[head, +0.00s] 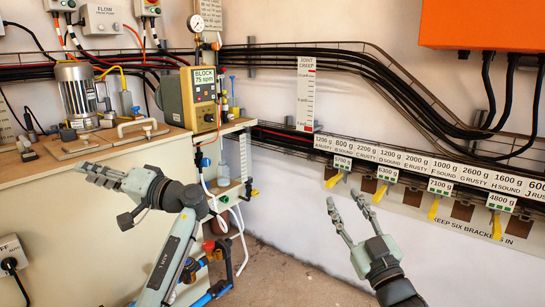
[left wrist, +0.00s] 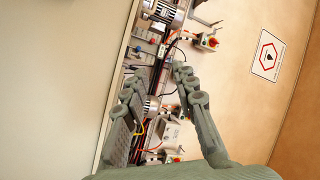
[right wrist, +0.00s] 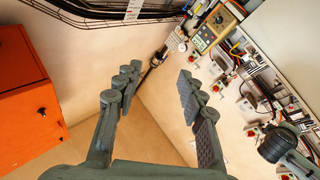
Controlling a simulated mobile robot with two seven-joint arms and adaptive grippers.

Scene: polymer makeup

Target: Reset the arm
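My right gripper (head: 344,202) is in front of the wall at the right of the head view, fingers pointing up and left, below the row of labels. In the right wrist view its fingers (right wrist: 157,78) are spread and empty. Neither gripper visibly holds anything.
A motor pump (head: 77,95) stands on the cabinet, with a yellow pump unit labelled BLOCK (head: 200,100) right of it. A rack with yellow tags (head: 434,209) runs along the right wall. An orange box (head: 485,25) hangs above. The floor between the arms looks clear.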

